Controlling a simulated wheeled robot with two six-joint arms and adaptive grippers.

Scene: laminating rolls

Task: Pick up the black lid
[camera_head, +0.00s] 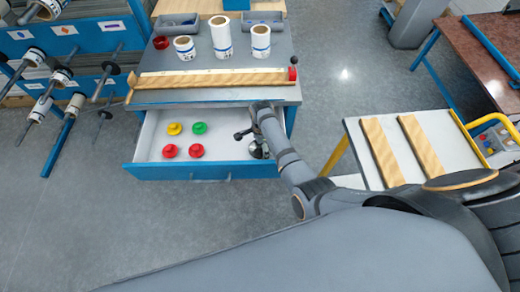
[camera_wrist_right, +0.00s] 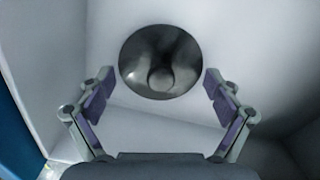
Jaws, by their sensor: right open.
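The black lid (camera_wrist_right: 160,62) is a dark, shiny round piece with a knob in its middle, lying on the white drawer floor. In the head view it is largely hidden by my right gripper (camera_head: 252,138), which reaches into the right end of the open drawer (camera_head: 147,132). In the wrist view my right gripper (camera_wrist_right: 160,88) is open, with its two fingers at either side, just below the lid in the picture. Nothing is between the fingers. My left gripper is not in view.
The drawer also holds yellow (camera_head: 174,129), green (camera_head: 199,128) and red (camera_head: 169,151) lids, well left of my gripper. The blue drawer front (camera_head: 205,172) and tabletop edge bound the space. White rolls (camera_head: 221,36) stand on top. A cart (camera_head: 365,140) with wooden strips is at right.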

